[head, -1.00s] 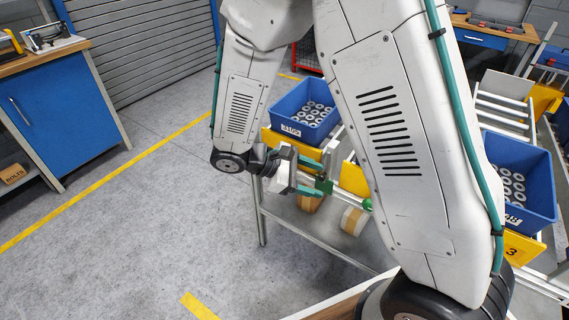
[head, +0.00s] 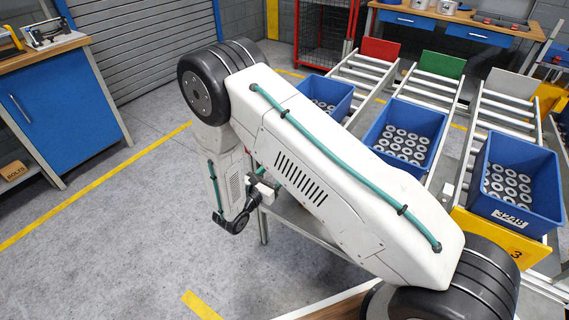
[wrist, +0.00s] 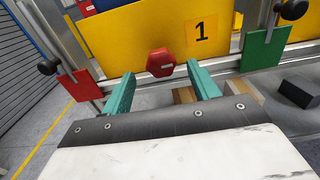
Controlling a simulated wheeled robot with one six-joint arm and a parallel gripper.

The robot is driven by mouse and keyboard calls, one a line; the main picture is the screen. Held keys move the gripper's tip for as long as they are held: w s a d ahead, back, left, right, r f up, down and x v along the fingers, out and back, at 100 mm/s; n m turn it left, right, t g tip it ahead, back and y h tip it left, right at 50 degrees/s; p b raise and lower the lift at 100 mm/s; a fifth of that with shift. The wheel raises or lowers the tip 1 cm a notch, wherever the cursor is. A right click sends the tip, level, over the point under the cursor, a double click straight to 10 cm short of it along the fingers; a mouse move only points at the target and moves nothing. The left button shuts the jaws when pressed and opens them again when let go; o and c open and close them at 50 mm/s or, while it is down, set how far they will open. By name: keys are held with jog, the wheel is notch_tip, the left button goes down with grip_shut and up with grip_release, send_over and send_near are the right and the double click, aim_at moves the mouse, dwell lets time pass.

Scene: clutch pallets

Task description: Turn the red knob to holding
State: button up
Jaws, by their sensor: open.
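In the wrist view a red hexagonal knob (wrist: 161,62) with a small label sits at the lower edge of a yellow plate (wrist: 140,34) marked 1. My gripper (wrist: 161,74) is open, with its two teal fingers pointing toward the knob. In the picture, the knob lies between the fingertips, one on each side. I cannot tell whether they reach around it or touch it. In the head view my arm hides the knob and most of my gripper.
The head view shows blue bins (head: 399,138) of ring-shaped parts on roller lanes, with open floor at left.

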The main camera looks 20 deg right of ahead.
jog(key=x, duration=0.5)
jog(key=shift+w+d, duration=0.1)
jog(key=shift+d, duration=0.1)
grip_shut()
jog(key=shift+a, duration=0.1)
